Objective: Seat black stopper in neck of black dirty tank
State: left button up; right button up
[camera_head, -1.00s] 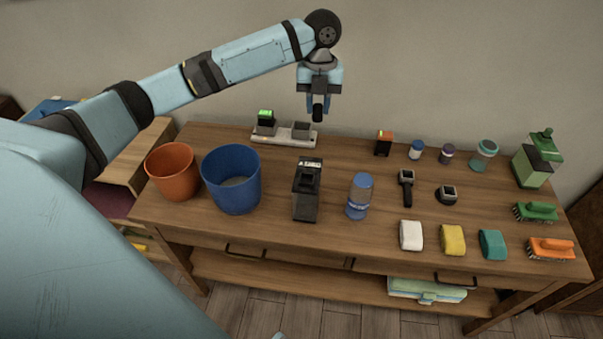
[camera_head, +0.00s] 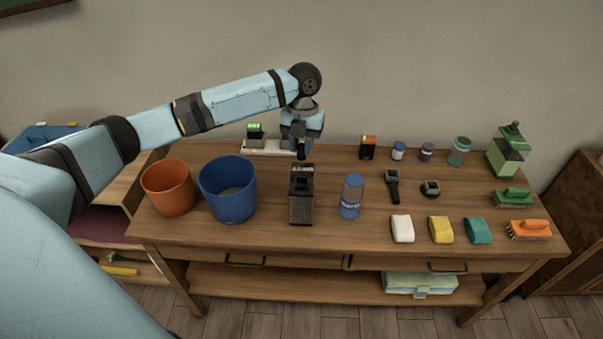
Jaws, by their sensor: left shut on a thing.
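The black dirty tank (camera_head: 301,203) stands upright on the wooden table, right of the blue bucket, with its neck at the top facing up. My left gripper (camera_head: 301,150) is above and just behind the tank's top, pointing down. It is shut on a small dark thing, the black stopper (camera_head: 301,154), which is partly hidden between the fingers. The stopper looks close to the tank's back top edge; I cannot tell whether they touch. My right gripper is not in view.
A blue bucket (camera_head: 228,203) and an orange bucket (camera_head: 168,196) stand left of the tank. A blue-capped bottle (camera_head: 351,196) stands close on its right. A charger base (camera_head: 262,147) with a green-lit battery is behind. Sponges, brushes and jars fill the right side.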

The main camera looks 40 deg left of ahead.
pick_arm(q)
notch_tip(320, 180, down, 10)
jog(key=shift+r, duration=0.1)
dwell(0.4)
jog(key=shift+f, duration=0.2)
jog(key=o, duration=0.9)
jog(key=shift+r, duration=0.15)
